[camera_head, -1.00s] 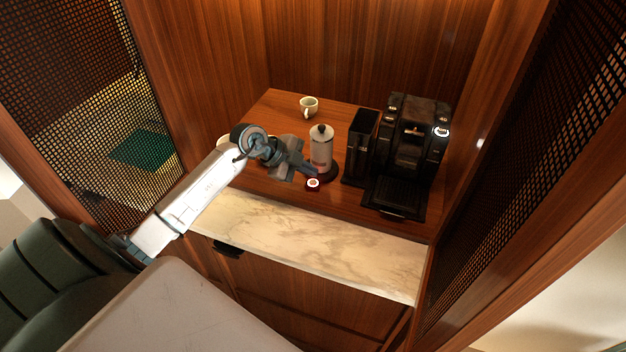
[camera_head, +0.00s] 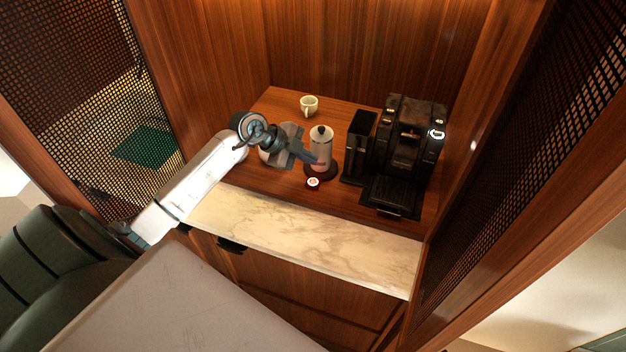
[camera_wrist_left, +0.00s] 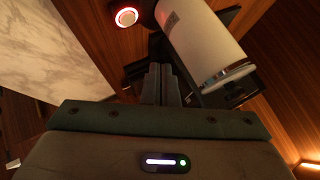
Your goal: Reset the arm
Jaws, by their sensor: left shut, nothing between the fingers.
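My left arm reaches in from the left over the counter in the head view. Its gripper (camera_head: 312,157) is shut and empty, close beside the white cylinder with a dark lid (camera_head: 321,148). In the left wrist view the shut fingers (camera_wrist_left: 161,84) point towards the cylinder (camera_wrist_left: 203,45), which fills the upper right. I cannot tell whether they touch it. A small red and white round item (camera_head: 313,182) lies on the wood just in front of the cylinder; it also shows in the wrist view (camera_wrist_left: 126,17). My right gripper is not in view.
A black coffee machine (camera_head: 405,150) stands right of the cylinder, with a narrow black unit (camera_head: 359,146) between them. A pale cup (camera_head: 309,104) stands at the back. A rounded pale object (camera_head: 268,156) is partly hidden behind my wrist. The marble front strip (camera_head: 300,238) is clear.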

